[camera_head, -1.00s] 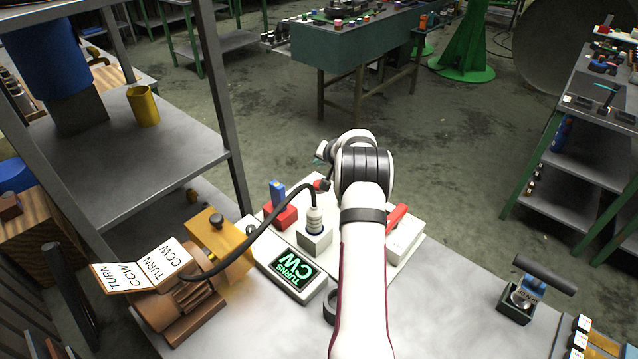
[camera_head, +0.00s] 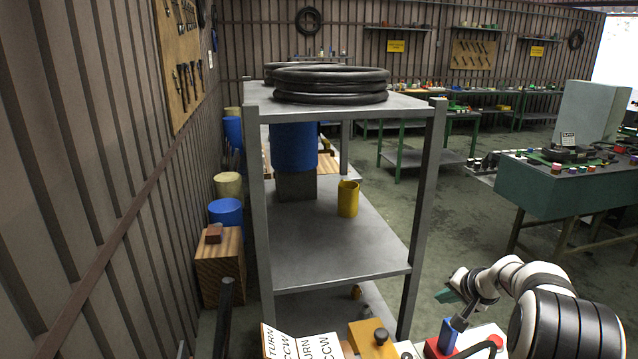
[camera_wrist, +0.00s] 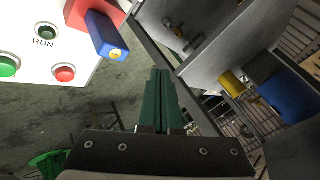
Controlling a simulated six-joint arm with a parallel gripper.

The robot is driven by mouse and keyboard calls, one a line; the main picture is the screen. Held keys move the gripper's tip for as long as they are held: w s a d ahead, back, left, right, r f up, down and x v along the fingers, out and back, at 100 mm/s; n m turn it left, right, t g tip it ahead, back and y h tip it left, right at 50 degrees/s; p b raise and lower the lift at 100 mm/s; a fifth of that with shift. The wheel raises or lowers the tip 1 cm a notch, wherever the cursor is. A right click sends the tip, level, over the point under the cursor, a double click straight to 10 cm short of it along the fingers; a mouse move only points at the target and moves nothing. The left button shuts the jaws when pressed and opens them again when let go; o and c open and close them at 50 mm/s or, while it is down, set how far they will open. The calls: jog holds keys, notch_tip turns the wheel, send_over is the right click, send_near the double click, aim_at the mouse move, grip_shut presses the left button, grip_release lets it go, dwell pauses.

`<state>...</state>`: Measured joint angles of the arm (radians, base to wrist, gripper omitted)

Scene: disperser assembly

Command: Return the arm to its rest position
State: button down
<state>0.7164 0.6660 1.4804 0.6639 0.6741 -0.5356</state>
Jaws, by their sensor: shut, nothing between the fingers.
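My white arm (camera_head: 570,318) shows at the lower right of the head view, bent, with black bands. My gripper (camera_head: 445,295) is at its left end, its green fingers in the air just above and left of the blue switch block (camera_head: 452,330). In the wrist view my gripper (camera_wrist: 160,76) has its two green fingers together, with nothing between them. The blue block (camera_wrist: 105,36) on its red base (camera_wrist: 90,10) lies up and left of the fingertips, apart from them.
A white panel (camera_wrist: 35,45) carries a RUN button and green and red buttons. A grey metal shelf (camera_head: 330,255) with a yellow cup (camera_head: 348,198) and tyres (camera_head: 330,82) stands left of my arm. A yellow block (camera_head: 370,338) and TURN CCW signs (camera_head: 300,345) are at the bottom.

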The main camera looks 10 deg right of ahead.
jog(key=s+a+r+n+g+y, duration=0.15)
jog(key=s+a, duration=0.25)
jog(key=a, duration=0.4)
jog(key=s+a+r+n+g+y, duration=0.1)
jog(key=s+a+r, duration=0.25)
jog(key=a, duration=0.55)
jog(key=s+a+r+n+g+y, duration=0.15)
jog(key=s+a, duration=0.25)
jog(key=a, duration=0.4)
jog(key=s+a+f+g+h, duration=0.1)
jog(key=s+a, duration=0.3)
jog(key=s, duration=0.8)
jog(key=s+a+f+n+g+h, duration=0.1)
jog(key=s+a+g, duration=0.2)
jog(key=s, duration=1)
jog(key=shift+a+f+n, duration=0.25)
jog(key=shift+a+n, duration=0.05)
jog(key=shift+a, duration=0.75)
jog(key=c, duration=1.6)
grip_release()
jog(key=shift+w, duration=0.1)
